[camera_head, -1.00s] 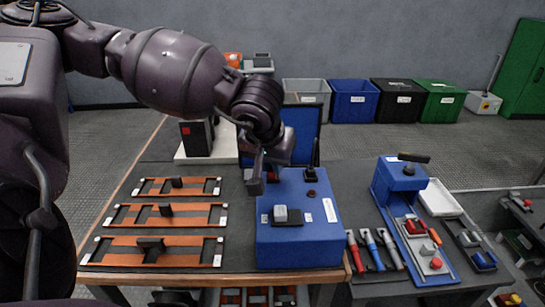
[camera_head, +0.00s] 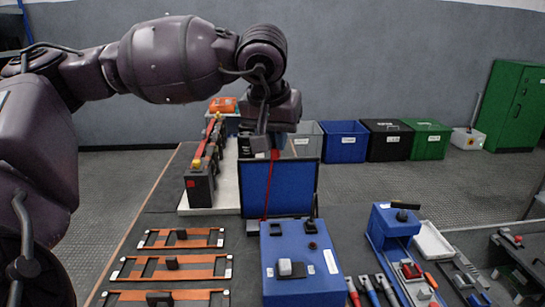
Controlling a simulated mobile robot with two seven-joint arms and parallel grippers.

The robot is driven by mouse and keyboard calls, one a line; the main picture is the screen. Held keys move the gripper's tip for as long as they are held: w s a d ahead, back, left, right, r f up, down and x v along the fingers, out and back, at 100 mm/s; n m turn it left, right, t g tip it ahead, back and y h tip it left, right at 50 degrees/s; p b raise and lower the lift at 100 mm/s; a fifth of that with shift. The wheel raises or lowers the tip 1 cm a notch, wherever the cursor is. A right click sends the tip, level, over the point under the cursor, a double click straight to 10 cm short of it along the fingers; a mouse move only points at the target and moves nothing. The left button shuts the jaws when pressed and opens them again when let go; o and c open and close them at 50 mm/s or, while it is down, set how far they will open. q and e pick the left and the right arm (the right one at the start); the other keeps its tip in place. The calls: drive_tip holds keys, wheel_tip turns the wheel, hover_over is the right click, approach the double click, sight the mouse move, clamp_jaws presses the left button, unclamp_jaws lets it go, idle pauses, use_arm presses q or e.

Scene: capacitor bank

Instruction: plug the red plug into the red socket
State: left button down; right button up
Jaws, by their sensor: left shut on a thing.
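My left gripper (camera_head: 264,150) is raised in front of a blue panel's top edge. It is shut on the red plug (camera_head: 274,154), of which only a small red part shows beside the fingers. A thin red cable (camera_head: 268,187) hangs from it to the top of the blue box (camera_head: 304,258). A row of dark blocks (camera_head: 203,165) with red and yellow tops stands left of the gripper; the nearest block has a red patch (camera_head: 190,184) on its front. I cannot tell which part is the red socket. My right gripper is not in view.
The upright blue panel (camera_head: 256,188) stands behind the blue box. Orange strips with black handles (camera_head: 171,262) lie at front left. A blue stand (camera_head: 394,222) and several hand tools are at right. Bins (camera_head: 344,142) line the wall. Dark bench surface is free around the strips.

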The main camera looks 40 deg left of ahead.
use_arm(q)
drive_tip(key=shift+r, duration=0.8)
drive_tip(key=shift+w+a, duration=0.15)
drive_tip(key=shift+a, duration=0.05)
drive_tip(key=w+a+f+n+y+b, duration=0.1)
drive_tip(key=w+a+n, duration=0.3)
drive_tip(key=a, duration=0.4)
drive_tip(key=shift+a+f+g+y, duration=0.2)
drive_tip(key=shift+g+y, duration=0.1)
idle(0.6)
drive_tip(key=shift+d+f+b, duration=0.1)
drive_tip(key=shift+b, duration=0.3)
idle(0.6)
